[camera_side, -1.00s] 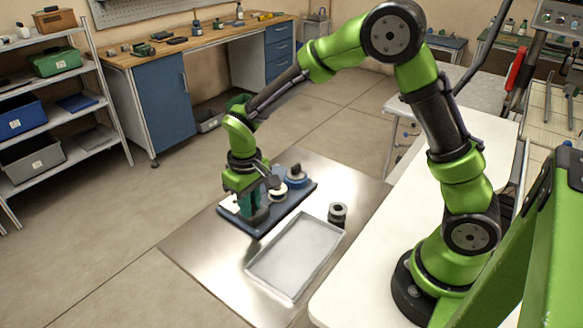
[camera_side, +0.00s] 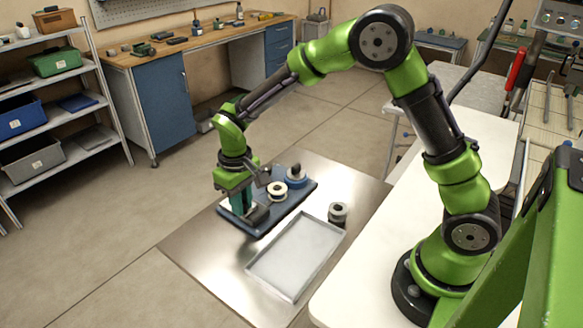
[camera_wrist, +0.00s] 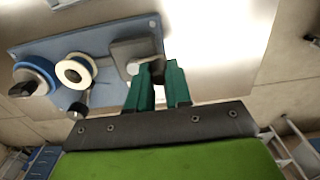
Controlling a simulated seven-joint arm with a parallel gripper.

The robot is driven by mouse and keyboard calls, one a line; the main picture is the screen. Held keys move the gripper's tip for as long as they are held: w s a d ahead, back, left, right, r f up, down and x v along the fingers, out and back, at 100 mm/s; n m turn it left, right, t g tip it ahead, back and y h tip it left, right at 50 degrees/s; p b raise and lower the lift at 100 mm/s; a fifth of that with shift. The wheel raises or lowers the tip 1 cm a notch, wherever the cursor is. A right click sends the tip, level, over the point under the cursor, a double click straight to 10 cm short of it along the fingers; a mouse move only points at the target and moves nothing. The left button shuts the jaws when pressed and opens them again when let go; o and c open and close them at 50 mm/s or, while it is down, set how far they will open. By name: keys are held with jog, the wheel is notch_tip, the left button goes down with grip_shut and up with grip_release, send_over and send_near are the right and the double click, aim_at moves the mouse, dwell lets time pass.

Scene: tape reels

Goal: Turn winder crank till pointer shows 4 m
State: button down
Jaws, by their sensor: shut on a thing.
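The winder stands on a blue base plate (camera_side: 290,207). In the wrist view, the plate (camera_wrist: 105,32) carries a blue reel (camera_wrist: 40,72), a cream-rimmed reel (camera_wrist: 75,70) and a grey housing (camera_wrist: 137,50). In the side view, the blue reel (camera_side: 297,176) is behind the cream one (camera_side: 277,191). My gripper (camera_side: 240,207) is low over the plate's left end. In the wrist view, my gripper's green fingers (camera_wrist: 160,75) are shut on a dark piece beside the housing, apparently the crank handle, mostly hidden. I cannot make out the pointer or its scale.
An empty shallow metal tray (camera_side: 295,256) lies in front of the plate. A dark grey roll (camera_side: 338,213) stands at the tray's right back corner. The metal sheet (camera_side: 205,255) is bare at the front left. A white table (camera_side: 375,262) lies to the right.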

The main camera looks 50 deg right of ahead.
jog(key=shift+w+d, duration=0.25)
jog(key=shift+w, duration=0.3)
jog(key=shift+w+d, duration=0.35)
jog(key=shift+w, duration=0.2)
jog(key=shift+w+d, duration=0.35)
jog(key=shift+d, duration=0.15)
